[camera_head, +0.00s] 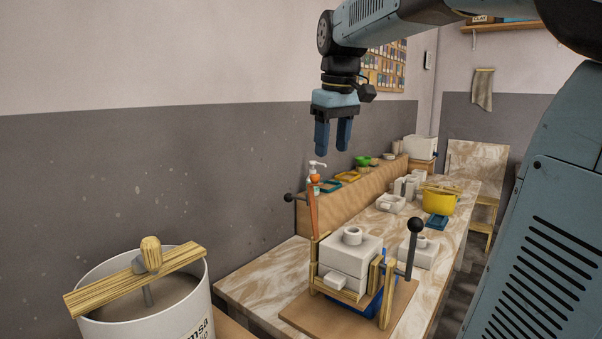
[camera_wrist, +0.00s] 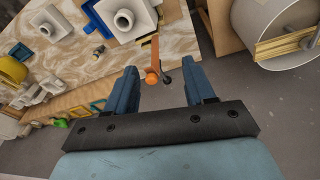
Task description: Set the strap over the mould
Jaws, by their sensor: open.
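The white mould (camera_head: 350,255) stands upright in a wooden cradle on a board at the near end of the bench, a round spout on top. It also shows in the wrist view (camera_wrist: 124,20). The orange strap (camera_head: 312,208) stands up at the mould's left side, with an orange ball (camera_head: 315,179) at its top; it is not across the mould's top. In the wrist view the strap (camera_wrist: 154,52) shows between the fingers. My gripper (camera_head: 333,150) is open and empty, pointing down, high above the strap and mould. Its fingers also show in the wrist view (camera_wrist: 162,76).
Black-knobbed levers stand left (camera_head: 288,197) and right (camera_head: 415,226) of the cradle. A white bucket (camera_head: 150,305) with a wooden bar across it is at front left. A second white mould (camera_head: 418,250), a yellow pot (camera_head: 438,203) and a shelf of small trays lie behind.

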